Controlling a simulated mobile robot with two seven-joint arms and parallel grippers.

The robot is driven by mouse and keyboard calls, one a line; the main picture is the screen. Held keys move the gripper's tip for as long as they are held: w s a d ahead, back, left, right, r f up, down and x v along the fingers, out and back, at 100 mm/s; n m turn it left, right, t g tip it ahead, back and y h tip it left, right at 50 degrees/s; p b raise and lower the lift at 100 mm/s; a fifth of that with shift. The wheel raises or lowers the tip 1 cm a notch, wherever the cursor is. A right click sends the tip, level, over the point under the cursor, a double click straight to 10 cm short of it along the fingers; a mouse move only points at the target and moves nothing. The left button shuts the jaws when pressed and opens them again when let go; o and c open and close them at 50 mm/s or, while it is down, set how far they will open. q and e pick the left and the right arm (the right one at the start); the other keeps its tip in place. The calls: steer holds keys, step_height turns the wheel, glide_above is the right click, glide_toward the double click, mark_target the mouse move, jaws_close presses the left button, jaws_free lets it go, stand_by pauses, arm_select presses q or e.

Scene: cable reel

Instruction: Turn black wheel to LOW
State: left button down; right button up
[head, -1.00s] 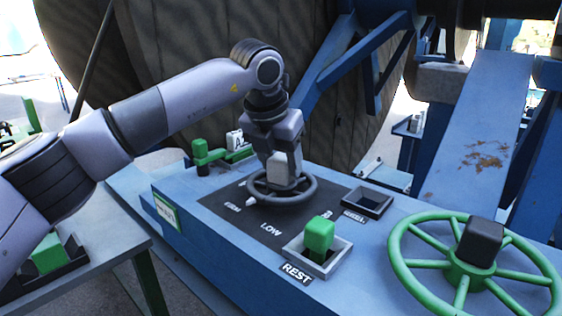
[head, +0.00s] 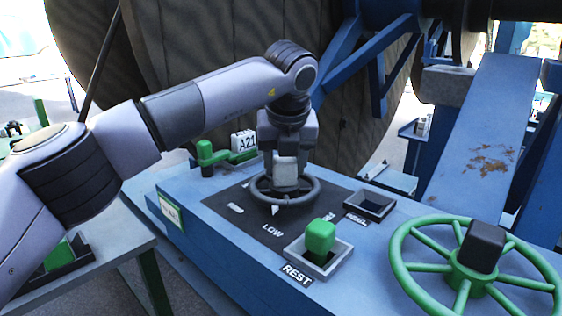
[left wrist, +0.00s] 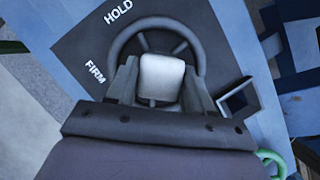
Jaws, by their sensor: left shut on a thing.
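The black wheel (head: 313,194) lies flat on a dark panel on the blue console. Its white pointer (head: 275,210) faces the front edge, toward the word LOW (head: 272,230). My left gripper (head: 286,182) reaches down from above and is shut at the wheel's centre. In the left wrist view a pale block (left wrist: 162,77) sits between my gripper's fingers, inside the wheel's rim (left wrist: 118,42). HOLD and FIRM are readable there; the near part of the wheel is hidden by my gripper. My right gripper is out of view.
A green block (head: 320,236) stands in a square tray marked REST. An empty square tray (head: 369,202) lies behind it. A green handwheel (head: 405,276) is at right. A green lever (head: 205,150) and an A21 tag (head: 244,141) are behind left. A big reel stands behind.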

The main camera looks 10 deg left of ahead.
mark_target(286, 191)
arm_select(q)
steer(key=shift+w+r, duration=0.1)
steer(key=shift+r, duration=0.1)
stand_by(0.3)
steer(key=c, duration=0.7)
jaws_free()
steer(key=shift+c, duration=0.2)
steer(key=shift+o, duration=1.1)
steer(key=shift+f, duration=0.1)
steer(key=v, duration=0.7)
steer(key=shift+b, duration=0.45)
